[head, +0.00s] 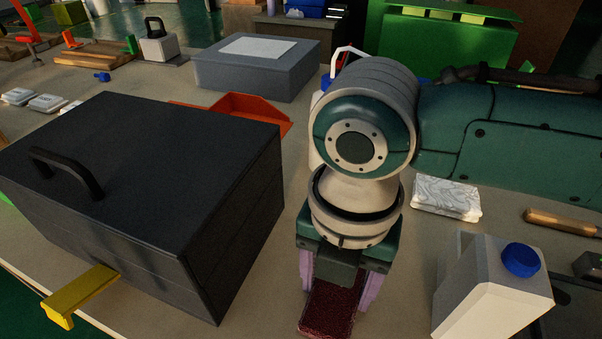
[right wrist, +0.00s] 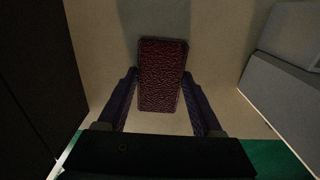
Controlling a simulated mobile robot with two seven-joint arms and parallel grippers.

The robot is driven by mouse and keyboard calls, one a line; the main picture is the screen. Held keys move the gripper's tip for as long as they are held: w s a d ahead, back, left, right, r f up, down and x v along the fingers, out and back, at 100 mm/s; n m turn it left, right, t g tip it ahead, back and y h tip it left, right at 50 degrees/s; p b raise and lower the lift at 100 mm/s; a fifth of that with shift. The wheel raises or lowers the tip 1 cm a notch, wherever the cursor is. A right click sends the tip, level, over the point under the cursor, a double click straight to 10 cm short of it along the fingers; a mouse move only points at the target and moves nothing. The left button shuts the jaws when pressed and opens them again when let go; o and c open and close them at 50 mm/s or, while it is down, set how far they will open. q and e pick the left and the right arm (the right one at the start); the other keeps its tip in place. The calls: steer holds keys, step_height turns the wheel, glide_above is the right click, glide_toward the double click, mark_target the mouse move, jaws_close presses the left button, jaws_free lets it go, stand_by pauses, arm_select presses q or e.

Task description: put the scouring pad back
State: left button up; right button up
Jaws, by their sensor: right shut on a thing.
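The scouring pad (head: 328,308) is a dark red, rough-textured block near the bottom middle of the head view. My right gripper (head: 336,290) points down over the bench and is shut on it, with a purple finger on each side. In the right wrist view the pad (right wrist: 161,75) lies lengthwise between the two dark fingers of the gripper (right wrist: 163,105), sticking out past the tips. I cannot tell whether the pad touches the bench. My left gripper is not seen in either view.
A large black box (head: 150,180) with a handle and yellow lever (head: 80,293) stands to the left. A white carton with a blue cap (head: 490,295) stands to the right. A patterned packet (head: 446,197) lies behind it. An orange tray (head: 245,112) and grey box (head: 255,72) are farther back.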

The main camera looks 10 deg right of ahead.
mark_target(336, 288)
steer(key=shift+f, duration=0.15)
steer(key=o, duration=1.4)
steer(key=shift+o, duration=0.2)
step_height(336, 288, up, 12)
steer(key=p, duration=0.3)
steer(key=shift+r, duration=0.2)
steer(key=shift+p, duration=0.3)
